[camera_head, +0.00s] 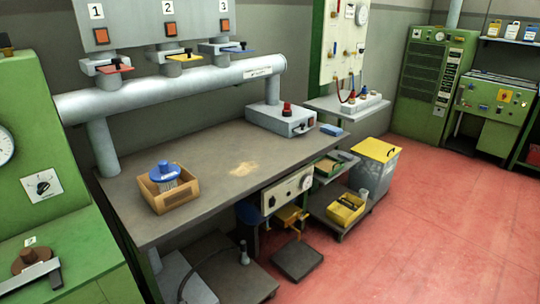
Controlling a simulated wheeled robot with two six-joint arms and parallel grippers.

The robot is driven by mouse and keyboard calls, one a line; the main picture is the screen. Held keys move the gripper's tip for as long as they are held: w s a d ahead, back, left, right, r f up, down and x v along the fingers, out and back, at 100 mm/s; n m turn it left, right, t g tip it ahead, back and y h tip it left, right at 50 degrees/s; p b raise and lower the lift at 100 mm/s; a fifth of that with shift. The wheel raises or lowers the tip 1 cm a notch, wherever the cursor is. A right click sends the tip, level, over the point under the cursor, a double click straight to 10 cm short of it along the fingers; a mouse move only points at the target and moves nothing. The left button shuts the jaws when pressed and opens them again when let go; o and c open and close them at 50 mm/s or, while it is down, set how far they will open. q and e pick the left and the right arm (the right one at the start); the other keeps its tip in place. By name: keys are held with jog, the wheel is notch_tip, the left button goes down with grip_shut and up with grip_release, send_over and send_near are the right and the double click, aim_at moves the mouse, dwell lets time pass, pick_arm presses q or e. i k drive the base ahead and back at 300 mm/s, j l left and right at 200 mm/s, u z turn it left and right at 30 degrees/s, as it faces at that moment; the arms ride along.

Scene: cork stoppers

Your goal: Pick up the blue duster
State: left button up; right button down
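A small flat blue item (331,129), which looks like a folded cloth, lies at the far right corner of the grey workbench (200,206). It is small in view, so its texture is unclear. A second blue thing, a round blue top with a knob (165,171), sits over pale prongs or bristles in an open brown box (178,197) at the bench's left. Neither of my grippers is in view, and nothing is seen touching either blue thing.
Tan dust (243,168) lies mid-bench. A grey box with a red knob (283,118) stands left of the flat blue item. A thick grey pipe (180,85) runs above the back. Crates and a yellow-topped bin (376,150) stand right; the red floor (420,220) is open.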

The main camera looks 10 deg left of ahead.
aim_at(333, 130)
jog(key=i+z, duration=0.3)
jog(key=i, duration=0.25)
jog(key=i+z, duration=0.25)
jog(key=i, duration=0.3)
